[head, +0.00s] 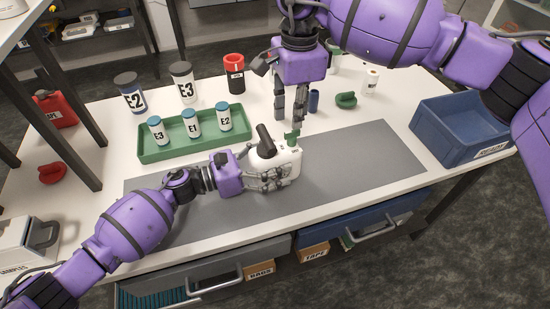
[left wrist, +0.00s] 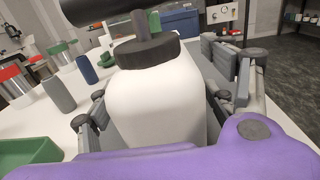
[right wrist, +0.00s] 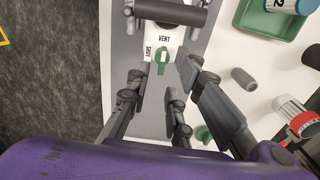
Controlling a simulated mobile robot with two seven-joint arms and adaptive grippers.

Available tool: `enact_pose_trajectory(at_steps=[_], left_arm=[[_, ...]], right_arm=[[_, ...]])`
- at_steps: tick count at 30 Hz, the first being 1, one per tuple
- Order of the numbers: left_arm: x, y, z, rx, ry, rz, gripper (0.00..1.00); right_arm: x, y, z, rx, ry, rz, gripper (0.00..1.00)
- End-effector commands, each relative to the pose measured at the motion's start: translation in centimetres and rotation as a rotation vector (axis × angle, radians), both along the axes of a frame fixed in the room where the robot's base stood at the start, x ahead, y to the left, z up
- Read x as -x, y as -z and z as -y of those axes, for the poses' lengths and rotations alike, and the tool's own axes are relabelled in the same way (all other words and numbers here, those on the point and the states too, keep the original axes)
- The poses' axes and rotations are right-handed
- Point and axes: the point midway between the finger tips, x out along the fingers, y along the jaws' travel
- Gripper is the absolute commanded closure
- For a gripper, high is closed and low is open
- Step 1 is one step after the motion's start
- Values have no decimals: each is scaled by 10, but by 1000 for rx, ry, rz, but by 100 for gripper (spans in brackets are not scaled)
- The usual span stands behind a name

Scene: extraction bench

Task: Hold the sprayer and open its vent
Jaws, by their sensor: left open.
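The sprayer (head: 287,166) is a white bottle with a black pump handle, standing upright on the grey mat. Its green vent knob (head: 291,134) is on top; the right wrist view shows the knob (right wrist: 162,58) beside the label VENT. My left gripper (head: 270,178) is open, with its fingers on either side of the bottle. In the left wrist view the white bottle (left wrist: 158,100) stands between those fingers. My right gripper (head: 290,112) points down above the vent knob, its fingers apart and empty. In the right wrist view the knob lies between and beyond the fingertips.
A blue bin (head: 440,130) stands at the right. The grey mat (head: 370,165) is clear right of the sprayer.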

Motion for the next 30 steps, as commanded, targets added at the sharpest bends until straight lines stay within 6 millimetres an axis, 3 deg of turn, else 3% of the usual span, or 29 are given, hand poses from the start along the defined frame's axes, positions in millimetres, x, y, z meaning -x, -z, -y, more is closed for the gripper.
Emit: enact_pose_trajectory(at_steps=[5, 12, 18, 30], left_arm=[[8, 2, -21, -2, -3, -2, 24], [26, 1, -70, -2, -2, -2, 24], [37, 1, -100, -2, -2, -2, 24], [41, -4, -111, 0, -1, 3, 24]], right_arm=[[0, 0, 0, 0, 0, 0, 80], [0, 0, 0, 0, 0, 0, 80], [0, 0, 0, 0, 0, 0, 80], [0, -4, 0, 0, 0, 3, 80]])
